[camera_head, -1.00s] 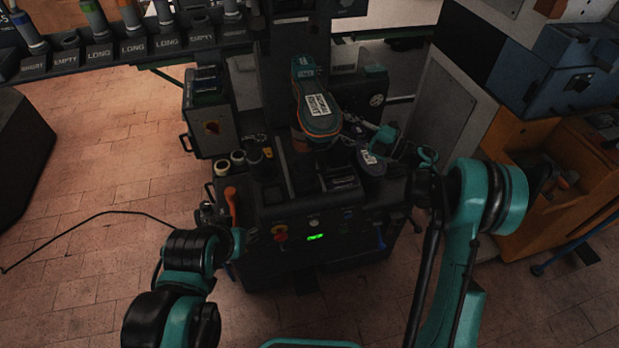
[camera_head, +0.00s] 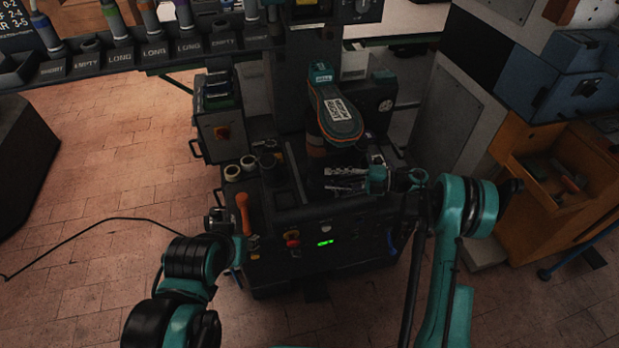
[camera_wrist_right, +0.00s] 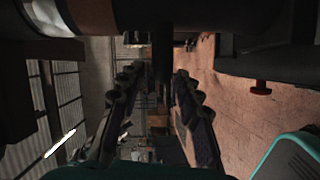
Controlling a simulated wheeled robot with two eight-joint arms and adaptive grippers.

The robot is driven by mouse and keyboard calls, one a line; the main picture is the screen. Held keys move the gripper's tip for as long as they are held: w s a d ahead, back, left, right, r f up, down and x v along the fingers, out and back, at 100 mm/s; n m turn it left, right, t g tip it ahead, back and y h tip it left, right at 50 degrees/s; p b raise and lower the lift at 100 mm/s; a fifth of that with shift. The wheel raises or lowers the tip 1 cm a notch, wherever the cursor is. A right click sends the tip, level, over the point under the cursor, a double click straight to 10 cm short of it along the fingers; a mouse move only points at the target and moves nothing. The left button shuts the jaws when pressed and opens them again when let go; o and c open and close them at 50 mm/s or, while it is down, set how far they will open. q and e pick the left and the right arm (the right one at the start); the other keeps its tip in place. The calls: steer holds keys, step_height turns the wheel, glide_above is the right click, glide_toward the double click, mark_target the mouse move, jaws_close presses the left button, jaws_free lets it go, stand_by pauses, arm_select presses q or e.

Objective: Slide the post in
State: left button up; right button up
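A dark shoe with an orange-edged sole and a white label (camera_head: 338,108) sits sole up on the press (camera_head: 325,218) in the head view. A brownish support (camera_head: 315,151) shows below its near end. My right gripper (camera_head: 338,179) is just below and in front of the shoe, its fingers pointing left. In the right wrist view its fingers (camera_wrist_right: 157,80) are apart, with a dark upright bar (camera_wrist_right: 163,45), possibly the post, between or beyond them; contact cannot be told. My left arm ends near the press's front left; its gripper is not clear.
An orange handle (camera_head: 243,212) stands at the press's left front. Small round pots (camera_head: 248,163) sit behind it. A rack of labelled slots (camera_head: 120,58) runs across the back left. An orange cabinet (camera_head: 550,180) stands at right. The brick floor at left is mostly clear.

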mark_target(319, 178)
steer(key=a, duration=0.2)
steer(key=a+b, duration=0.1)
steer(key=a, duration=0.3)
steer(key=shift+w+a+f+b, duration=0.15)
steer(key=shift+w+f+b, duration=0.05)
steer(key=shift+f+b, duration=0.1)
jaws_close()
